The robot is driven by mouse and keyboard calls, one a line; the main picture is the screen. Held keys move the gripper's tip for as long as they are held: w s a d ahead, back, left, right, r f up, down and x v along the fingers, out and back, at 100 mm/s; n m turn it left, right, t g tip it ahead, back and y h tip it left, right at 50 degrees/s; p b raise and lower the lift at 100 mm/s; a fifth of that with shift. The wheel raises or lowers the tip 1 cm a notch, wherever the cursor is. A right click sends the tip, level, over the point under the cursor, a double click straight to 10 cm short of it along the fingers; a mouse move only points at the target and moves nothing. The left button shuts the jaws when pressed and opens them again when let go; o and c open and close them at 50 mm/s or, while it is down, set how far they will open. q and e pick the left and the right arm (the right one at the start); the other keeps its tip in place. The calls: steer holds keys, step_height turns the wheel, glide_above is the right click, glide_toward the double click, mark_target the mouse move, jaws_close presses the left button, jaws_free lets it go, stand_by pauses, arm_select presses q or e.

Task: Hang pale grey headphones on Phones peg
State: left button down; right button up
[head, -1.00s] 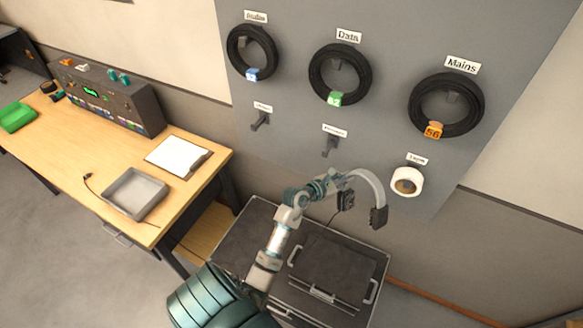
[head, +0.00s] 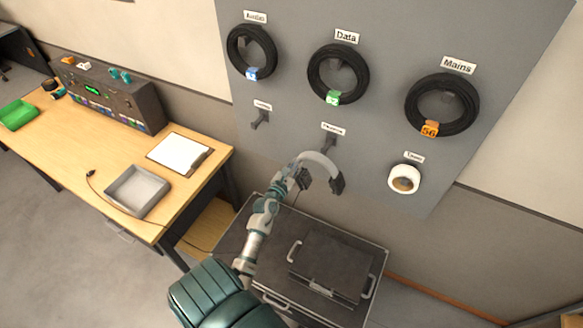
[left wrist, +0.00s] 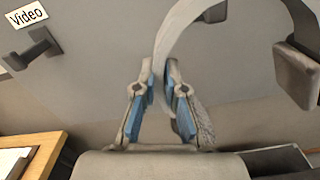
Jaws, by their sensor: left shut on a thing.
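The pale grey headphones (head: 322,161) have a curved band and dark ear cups. My left gripper (head: 291,172) is shut on one side of the band, which also shows between its fingers (left wrist: 163,75) in the left wrist view. The headphones hang in the air in front of the panel, band upward. The Phones peg (head: 329,143) is a dark peg under a small label, just above the band in the head view. I cannot tell whether band and peg touch; the band appears apart from the wall. My right gripper is not in view.
The grey panel (head: 300,105) also carries black cable coils, a white tape roll (head: 404,179) and the Video peg (head: 260,118), seen too in the left wrist view (left wrist: 36,50). A dark case (head: 335,265) stands below. A wooden desk (head: 100,165) is at left.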

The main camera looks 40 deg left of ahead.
arm_select(q)
steer(key=shift+w+r, duration=0.1)
steer(key=shift+w, duration=0.7)
steer(key=shift+x, duration=0.75)
steer(key=x, duration=0.2)
steer(key=b+x, duration=0.1)
steer(key=x, duration=0.2)
steer(key=b+x, duration=0.1)
steer(key=x, duration=0.1)
steer(key=shift+w+a+f, duration=0.1)
steer(key=shift+a+f, duration=0.2)
steer(key=shift+f, duration=0.05)
steer(key=shift+f+b, duration=0.6)
steer(key=shift+f, duration=0.05)
steer(key=shift+a+f, duration=0.2)
steer(key=shift+f, duration=0.15)
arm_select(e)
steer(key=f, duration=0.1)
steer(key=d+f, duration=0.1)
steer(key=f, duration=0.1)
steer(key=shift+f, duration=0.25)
arm_select(q)
steer(key=shift+d+f, duration=0.1)
steer(key=shift+f, duration=0.05)
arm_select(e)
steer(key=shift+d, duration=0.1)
